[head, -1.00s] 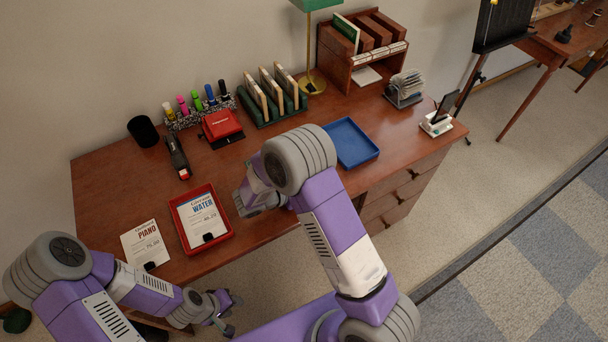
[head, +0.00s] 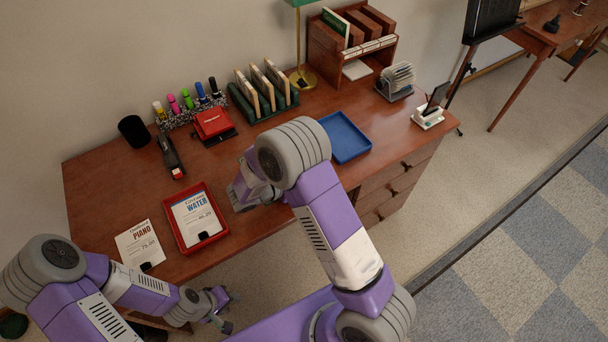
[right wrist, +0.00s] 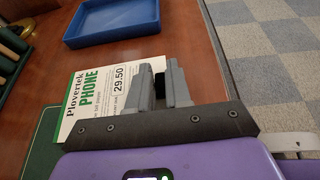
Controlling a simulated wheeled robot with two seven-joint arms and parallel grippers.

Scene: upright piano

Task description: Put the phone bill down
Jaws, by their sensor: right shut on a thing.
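The phone bill (right wrist: 98,92), a white sheet with a green "Plovertek PHONE 29.50" heading, shows in the right wrist view. My right gripper (right wrist: 161,80) is shut on the black clip (right wrist: 160,88) at its edge. The bill lies flat over or on the desk; I cannot tell whether it touches. A dark green surface (right wrist: 42,150) shows beside and below it. In the head view my right arm hides the bill. My left gripper (head: 222,309) is open and empty in front of the desk's front edge.
A red tray (head: 184,236) holds the water bill (head: 194,211). The piano bill (head: 139,243) lies left of it. A blue tray (head: 345,151) is empty. A red hole punch (head: 212,124), a stapler (head: 170,153) and a green file rack (head: 262,118) stand behind.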

